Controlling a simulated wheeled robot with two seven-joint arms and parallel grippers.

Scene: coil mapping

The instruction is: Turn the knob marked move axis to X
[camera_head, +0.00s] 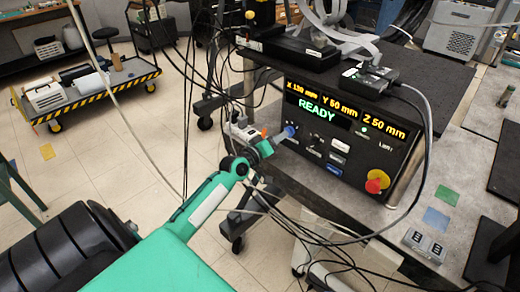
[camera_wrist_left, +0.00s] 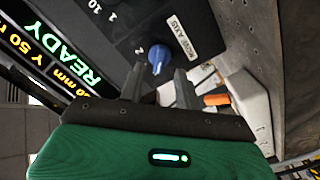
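The black control box (camera_head: 345,140) has a lit display reading X 130 mm, Y 50 mm, Z 50 mm and READY. The blue knob (camera_wrist_left: 157,57) is on its front panel, beside the white label MOVE AXIS (camera_wrist_left: 180,38); a white mark, seemingly a Z, is at its other side. The knob also shows in the head view (camera_head: 290,131). My left gripper (camera_wrist_left: 159,74) is open, its two grey fingers apart, with the knob in line between the fingertips. I cannot tell whether they touch it. In the head view my left gripper (camera_head: 278,140) is right at the panel. My right gripper is not in view.
A red stop button (camera_head: 375,183) on a yellow base is at the panel's right. An orange-tipped thing (camera_wrist_left: 216,99) is close to the right finger in the wrist view. Loose cables (camera_head: 300,225) hang below the box. A cart (camera_head: 107,82) stands back left.

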